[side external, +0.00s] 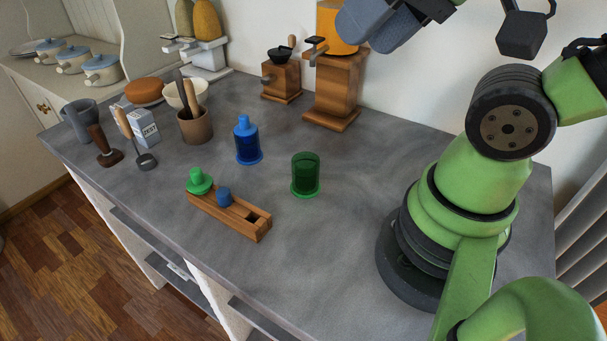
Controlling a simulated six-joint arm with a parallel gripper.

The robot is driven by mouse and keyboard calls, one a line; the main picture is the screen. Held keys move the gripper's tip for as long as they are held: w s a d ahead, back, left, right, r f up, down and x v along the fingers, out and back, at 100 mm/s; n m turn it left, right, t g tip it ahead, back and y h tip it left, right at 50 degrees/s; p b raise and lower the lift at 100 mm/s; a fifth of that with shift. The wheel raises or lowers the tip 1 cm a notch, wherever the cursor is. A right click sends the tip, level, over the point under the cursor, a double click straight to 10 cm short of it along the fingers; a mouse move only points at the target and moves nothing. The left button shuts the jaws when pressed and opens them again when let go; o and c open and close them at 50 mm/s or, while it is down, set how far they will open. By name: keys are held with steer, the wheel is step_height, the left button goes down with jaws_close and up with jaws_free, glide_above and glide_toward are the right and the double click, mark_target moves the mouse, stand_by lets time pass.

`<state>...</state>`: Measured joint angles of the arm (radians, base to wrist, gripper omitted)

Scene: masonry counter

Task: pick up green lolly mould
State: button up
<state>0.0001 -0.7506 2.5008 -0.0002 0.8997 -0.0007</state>
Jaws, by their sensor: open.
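The green lolly mould (305,176) is a translucent green cup with a flared base, upright on the grey counter right of centre. A blue lolly mould (248,145) with a lighter blue top stands behind it to the left. A wooden rack (235,219) lies in front, with a bright green stopper-like piece (199,182) at its left end and a blue piece (224,197) beside it. The rack's right slot looks empty. My gripper (462,24) is partly cut off by the top edge, high above the counter and right of the green mould. It is open and holds nothing visible.
A wooden grinder (335,88) and a smaller mill (281,78) stand along the wall. A utensil pot (195,125), a tamper (107,148), a box (143,127) and bowls crowd the left. The counter right of the green mould is clear up to my base.

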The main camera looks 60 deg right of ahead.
steer(key=shift+o, duration=0.5)
steer(key=o, duration=0.5)
steer(key=shift+o, duration=0.2)
steer(key=n+g+h, duration=0.2)
steer(key=n+g, duration=0.5)
steer(key=n, duration=0.2)
glide_above(303, 167)
steer(key=s+a, duration=0.1)
step_height(303, 167, down, 23)
steer(key=shift+a+r, duration=0.1)
steer(key=shift+a+f, duration=0.15)
steer(key=shift+f, duration=1.25)
steer(key=shift+a+f, duration=0.1)
steer(key=shift+f, duration=1.25)
